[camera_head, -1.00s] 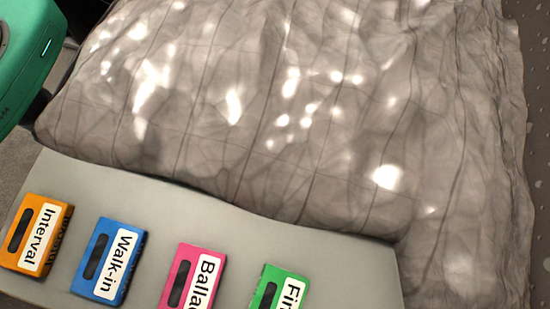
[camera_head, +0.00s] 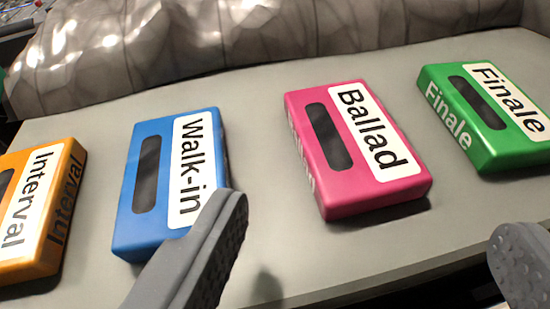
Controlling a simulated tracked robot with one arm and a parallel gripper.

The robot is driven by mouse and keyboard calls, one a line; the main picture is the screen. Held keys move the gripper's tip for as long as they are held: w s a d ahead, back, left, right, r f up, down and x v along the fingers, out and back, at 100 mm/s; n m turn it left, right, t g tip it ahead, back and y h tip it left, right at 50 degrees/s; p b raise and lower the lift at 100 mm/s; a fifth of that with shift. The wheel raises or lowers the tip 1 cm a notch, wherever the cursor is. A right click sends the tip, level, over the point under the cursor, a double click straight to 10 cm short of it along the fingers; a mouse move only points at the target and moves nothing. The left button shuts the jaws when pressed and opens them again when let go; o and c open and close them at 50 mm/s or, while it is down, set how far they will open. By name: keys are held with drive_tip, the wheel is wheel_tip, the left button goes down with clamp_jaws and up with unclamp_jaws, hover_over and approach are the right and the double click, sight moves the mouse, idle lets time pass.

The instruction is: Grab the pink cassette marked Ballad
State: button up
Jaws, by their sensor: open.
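The pink cassette (camera_head: 345,180) with a white "Ballad" label lies flat on a grey board, right of the middle of the view. It has a dark window slot beside the label. My gripper (camera_head: 370,235) shows as two grey fingers, spread wide and empty. The left finger covers the lower right corner of the blue cassette in the picture. The right finger is at the lower right edge. The pink cassette lies beyond the fingertips, between them in the picture, and appears untouched.
On the grey board (camera_head: 280,85), the blue "Walk-in" cassette (camera_head: 150,170) and orange "Interval" cassette (camera_head: 45,215) lie to the left. The green "Finale" cassette (camera_head: 480,110) lies to the right. Bare board separates the cassettes. A crumpled grey cover (camera_head: 250,38) rises behind.

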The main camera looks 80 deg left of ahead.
sight(357, 149)
drive_tip(key=shift+p+x, duration=1.05)
drive_tip(key=shift+x, duration=2.65)
drive_tip(key=c, duration=1.1)
